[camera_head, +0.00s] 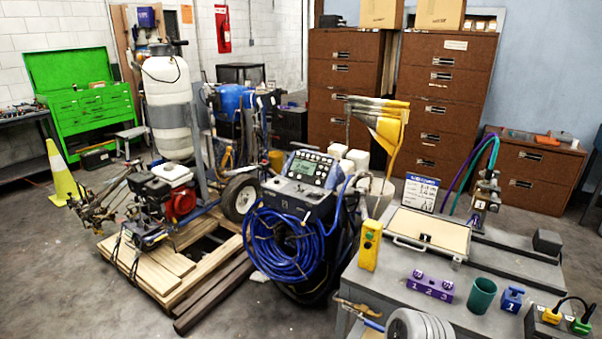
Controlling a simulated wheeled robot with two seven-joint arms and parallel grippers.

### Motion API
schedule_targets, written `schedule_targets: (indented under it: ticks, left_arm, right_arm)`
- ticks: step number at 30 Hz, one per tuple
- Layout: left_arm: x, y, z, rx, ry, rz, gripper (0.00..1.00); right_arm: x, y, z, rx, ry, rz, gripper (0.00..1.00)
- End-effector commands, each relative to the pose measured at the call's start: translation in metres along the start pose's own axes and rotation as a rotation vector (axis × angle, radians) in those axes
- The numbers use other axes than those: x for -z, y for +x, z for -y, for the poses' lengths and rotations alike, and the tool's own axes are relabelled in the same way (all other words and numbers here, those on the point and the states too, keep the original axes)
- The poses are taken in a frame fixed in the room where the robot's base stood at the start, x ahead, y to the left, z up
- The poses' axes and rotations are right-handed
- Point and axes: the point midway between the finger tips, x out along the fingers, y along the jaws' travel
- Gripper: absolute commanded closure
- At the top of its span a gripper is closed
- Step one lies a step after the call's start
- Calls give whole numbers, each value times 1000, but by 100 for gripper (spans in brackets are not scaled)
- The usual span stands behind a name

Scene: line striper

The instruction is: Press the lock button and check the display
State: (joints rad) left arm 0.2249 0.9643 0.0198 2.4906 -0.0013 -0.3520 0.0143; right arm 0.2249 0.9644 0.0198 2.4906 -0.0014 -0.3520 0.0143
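A dark control console (297,195) stands in the middle of the view, with a blue hose coiled on its front. Its tilted top panel carries a small display (312,158) and several small buttons; the display's text is too small to read. I cannot tell which button is the lock button. A yellow box (370,246) with a few round buttons, one of them red, stands upright on the grey workbench (395,290) to the right of the console.
The bench also holds a beige-lidded case (430,230), a purple block marked 1 2 3 (430,286), a green cup (481,296) and a small blue block (512,299). A striper machine on a wooden pallet (170,275) stands left of the console. Floor at front left is clear.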

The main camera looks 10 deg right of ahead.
Motion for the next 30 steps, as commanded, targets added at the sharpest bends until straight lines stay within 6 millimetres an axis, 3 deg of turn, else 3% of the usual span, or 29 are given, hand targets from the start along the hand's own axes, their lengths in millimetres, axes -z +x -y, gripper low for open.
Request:
schedule_targets:
  ticks: [1,9,30]
  left_arm:
    - [0,0,0,0,0,0,57]
    - [0,0,0,0,0,0,57]
    - [0,0,0,0,0,0,57]
  right_arm:
    - [0,0,0,0,0,0,57]
    - [0,0,0,0,0,0,99]
    - [0,0,0,0,0,0,100]
